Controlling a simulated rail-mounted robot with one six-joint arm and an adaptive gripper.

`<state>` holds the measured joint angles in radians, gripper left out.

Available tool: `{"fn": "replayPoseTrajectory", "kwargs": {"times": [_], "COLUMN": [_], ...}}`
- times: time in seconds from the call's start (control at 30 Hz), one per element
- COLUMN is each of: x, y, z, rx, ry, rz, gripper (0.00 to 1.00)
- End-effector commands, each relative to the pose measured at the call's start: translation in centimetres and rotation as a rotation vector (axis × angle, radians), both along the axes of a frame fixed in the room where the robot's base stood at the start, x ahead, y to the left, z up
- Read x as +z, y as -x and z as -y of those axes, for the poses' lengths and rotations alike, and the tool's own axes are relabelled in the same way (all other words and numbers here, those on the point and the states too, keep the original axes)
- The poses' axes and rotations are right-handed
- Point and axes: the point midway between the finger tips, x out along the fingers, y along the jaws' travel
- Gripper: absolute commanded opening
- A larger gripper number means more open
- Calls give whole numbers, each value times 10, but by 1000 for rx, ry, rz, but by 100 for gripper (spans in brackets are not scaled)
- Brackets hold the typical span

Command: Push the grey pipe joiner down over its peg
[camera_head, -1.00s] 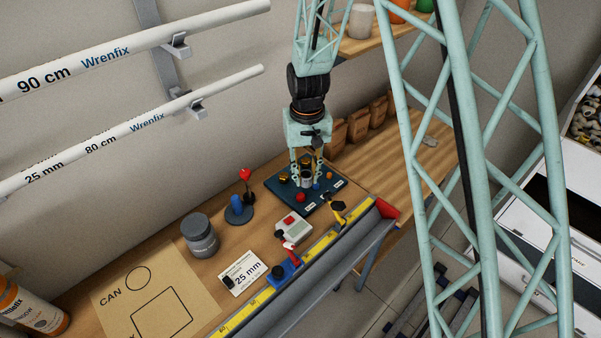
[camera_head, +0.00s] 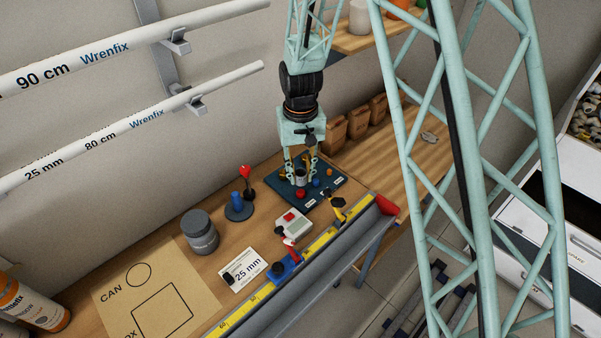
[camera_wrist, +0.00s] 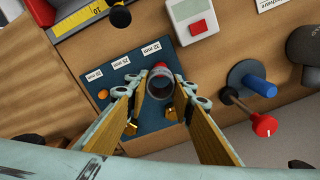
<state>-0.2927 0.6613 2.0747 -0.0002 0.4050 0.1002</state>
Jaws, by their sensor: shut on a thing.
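The grey pipe joiner (camera_head: 300,176) is a short open ring held upright between the fingertips of my gripper (camera_head: 300,172). In the wrist view the joiner (camera_wrist: 160,86) sits between the two fingertips (camera_wrist: 161,92). Below is a dark blue peg board (camera_head: 325,190) with a red peg (camera_head: 300,193), a blue peg (camera_head: 315,183) and an orange peg (camera_head: 329,171). In the wrist view the red peg (camera_wrist: 160,66) shows just past the joiner's rim, near the 32 mm label (camera_wrist: 151,48). I cannot tell whether joiner and peg touch.
A white box with a red button (camera_head: 291,224) stands in front of the board. A yellow ruler trough (camera_head: 320,249) runs along the bench edge. A blue post on a round base (camera_head: 238,209), a red-knobbed lever (camera_head: 245,173) and a grey can (camera_head: 200,234) stand left.

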Motion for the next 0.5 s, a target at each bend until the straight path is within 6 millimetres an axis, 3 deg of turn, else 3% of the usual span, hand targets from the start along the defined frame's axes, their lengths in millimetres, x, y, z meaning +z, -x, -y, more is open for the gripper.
{"fn": "replayPoseTrajectory", "kwargs": {"times": [0.5], "x": [-34], "y": [0], "z": [0], "rx": [0], "ry": [0], "rz": [-1], "gripper": [15]}}
